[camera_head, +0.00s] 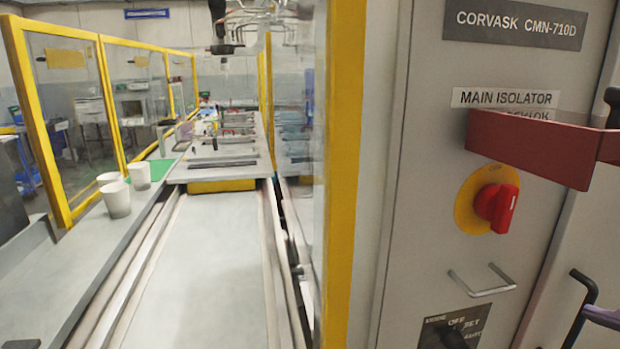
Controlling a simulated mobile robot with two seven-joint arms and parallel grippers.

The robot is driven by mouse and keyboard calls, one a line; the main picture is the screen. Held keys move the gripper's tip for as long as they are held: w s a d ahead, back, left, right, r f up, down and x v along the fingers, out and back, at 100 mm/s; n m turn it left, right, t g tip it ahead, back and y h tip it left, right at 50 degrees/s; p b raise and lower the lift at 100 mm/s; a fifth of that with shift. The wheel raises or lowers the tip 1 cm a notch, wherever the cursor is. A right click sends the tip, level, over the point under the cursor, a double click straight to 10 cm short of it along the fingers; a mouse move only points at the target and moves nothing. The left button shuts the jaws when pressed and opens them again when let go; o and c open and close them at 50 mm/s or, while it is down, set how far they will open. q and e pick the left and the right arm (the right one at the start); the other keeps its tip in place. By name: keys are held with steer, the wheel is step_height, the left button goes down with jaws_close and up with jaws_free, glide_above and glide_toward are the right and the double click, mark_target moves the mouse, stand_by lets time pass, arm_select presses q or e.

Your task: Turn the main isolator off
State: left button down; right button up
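The main isolator is a red rotary knob (498,207) on a round yellow plate (472,205), mounted on a grey cabinet door (418,190) at the right. The knob's grip stands close to upright, leaning slightly. Marking near the plate's top is too small to read surely. A white label (500,97) above reads MAIN ISOLATOR; its lower line is partly hidden by a dark red bar-like part (540,150) reaching in from the right edge. I cannot tell what that part belongs to. Neither of my grippers is recognisable in this view.
Below the knob are a metal pull handle (483,287) and a dark selector panel (452,330). A black bent rod (580,300) shows at lower right. A yellow post (344,180) stands left of the cabinet. White cups (116,199) stand on a ledge further left.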

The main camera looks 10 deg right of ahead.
steer(key=s+a+f+m+g+y, duration=0.2)
steer(key=s+a+f+m+g, duration=0.2)
steer(key=s+a+m+g, duration=0.45)
steer(key=s+r+n+p, duration=0.1)
steer(key=s+r+p, duration=0.1)
steer(key=r+p, duration=1.1)
steer(key=s+r+n+p, duration=0.1)
steer(key=s+r+p, duration=0.1)
steer(key=r+p, duration=1.1)
steer(key=shift+s+a+r+n+y+p, duration=0.25)
steer(key=shift+a+n+y+p, duration=0.1)
steer(key=shift+p, duration=0.1)
